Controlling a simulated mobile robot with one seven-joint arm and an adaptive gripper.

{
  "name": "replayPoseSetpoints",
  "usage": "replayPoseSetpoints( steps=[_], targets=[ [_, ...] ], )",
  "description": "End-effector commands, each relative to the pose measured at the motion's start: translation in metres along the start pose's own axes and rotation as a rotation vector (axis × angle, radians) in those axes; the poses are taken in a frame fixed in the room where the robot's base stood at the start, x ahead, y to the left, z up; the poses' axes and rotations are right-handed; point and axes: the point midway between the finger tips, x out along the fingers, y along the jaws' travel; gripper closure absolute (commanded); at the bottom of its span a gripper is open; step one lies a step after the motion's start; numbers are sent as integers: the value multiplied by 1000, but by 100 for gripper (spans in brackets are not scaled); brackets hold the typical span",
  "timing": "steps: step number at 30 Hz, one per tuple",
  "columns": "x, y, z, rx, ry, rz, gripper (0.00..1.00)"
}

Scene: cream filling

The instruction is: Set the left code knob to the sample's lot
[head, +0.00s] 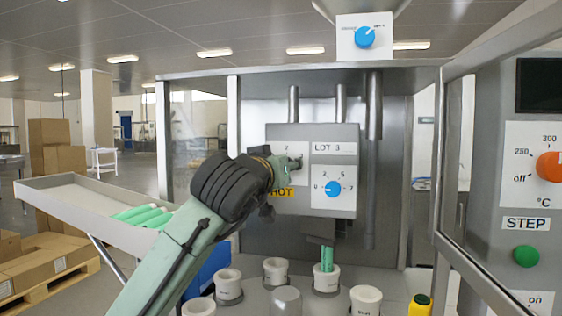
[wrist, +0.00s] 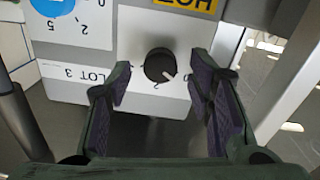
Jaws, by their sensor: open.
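The black left code knob (wrist: 160,66) sits on the grey control box (head: 312,145), seen upside down in the wrist view. Its white pointer slants to the lower right there, beside a printed 2 on the white plate. My gripper (wrist: 162,74) is open, with one finger on each side of the knob; I cannot tell whether they touch it. In the head view my gripper (head: 291,170) covers the knob. A LOT 3 label (head: 334,148) is on the box's right half. Below it is a blue knob (head: 333,188) with several numbers around it.
A yellow HOT sign (head: 282,193) is below the knob plate. A tray (head: 70,197) with green tubes is at left. A machine frame and a panel with an orange knob (head: 550,167) are at right.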

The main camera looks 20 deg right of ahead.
Motion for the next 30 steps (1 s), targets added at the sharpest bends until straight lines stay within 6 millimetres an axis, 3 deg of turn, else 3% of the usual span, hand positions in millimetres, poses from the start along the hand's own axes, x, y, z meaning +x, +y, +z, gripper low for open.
replayPoseSetpoints(
  steps=[10, 30],
  targets=[
    [3, 0, 0, 0, 0, 0, 54],
    [3, 0, 0, 0, 0, 0, 99]
  ],
)
